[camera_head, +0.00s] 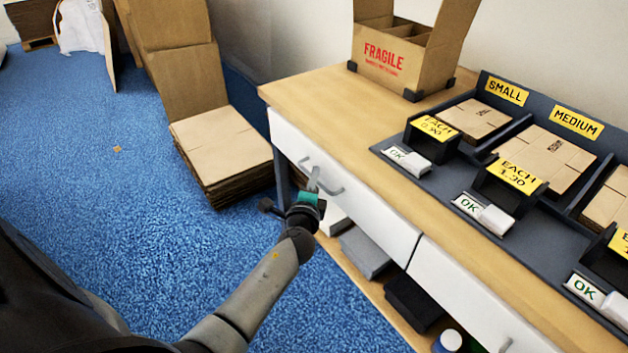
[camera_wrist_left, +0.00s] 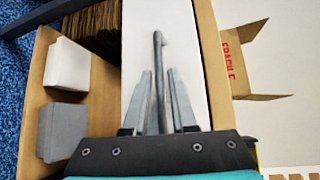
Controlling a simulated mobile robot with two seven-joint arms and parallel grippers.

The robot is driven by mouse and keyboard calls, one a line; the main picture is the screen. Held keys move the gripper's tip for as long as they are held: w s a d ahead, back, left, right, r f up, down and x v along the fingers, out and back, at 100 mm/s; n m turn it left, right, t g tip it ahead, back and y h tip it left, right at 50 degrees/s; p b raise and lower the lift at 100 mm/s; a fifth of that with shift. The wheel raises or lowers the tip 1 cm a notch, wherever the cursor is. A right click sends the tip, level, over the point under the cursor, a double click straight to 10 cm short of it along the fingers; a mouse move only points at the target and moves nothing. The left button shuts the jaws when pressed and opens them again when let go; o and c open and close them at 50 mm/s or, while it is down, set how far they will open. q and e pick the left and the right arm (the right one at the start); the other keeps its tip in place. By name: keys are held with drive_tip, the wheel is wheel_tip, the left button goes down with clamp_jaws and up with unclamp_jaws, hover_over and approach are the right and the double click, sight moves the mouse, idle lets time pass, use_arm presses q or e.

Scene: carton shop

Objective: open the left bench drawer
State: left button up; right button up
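The left bench drawer (camera_head: 345,190) has a white front and sits closed, its front about level with the right drawer (camera_head: 470,300). Its grey bar handle (camera_head: 330,190) is partly covered by my left gripper (camera_head: 314,182), which reaches it from the aisle side. In the left wrist view the handle (camera_wrist_left: 158,50) runs between the two grey fingers of my left gripper (camera_wrist_left: 160,80). The fingers lie close on both sides of the handle and look shut on it. My right gripper is in neither view.
The wooden bench top (camera_head: 320,100) carries a FRAGILE carton (camera_head: 385,65) and a dark tray rack (camera_head: 455,165) with flat cartons. Stacked cardboard (camera_head: 220,150) stands left of the bench. A low shelf (camera_head: 350,280) holds grey and black boxes. Blue floor (camera_head: 90,150) is open at left.

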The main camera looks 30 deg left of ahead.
use_arm(q)
drive_tip(key=shift+w+a, duration=0.15)
drive_tip(key=shift+w, duration=0.15)
drive_tip(key=shift+c, duration=0.2)
clamp_jaws()
idle(1.1)
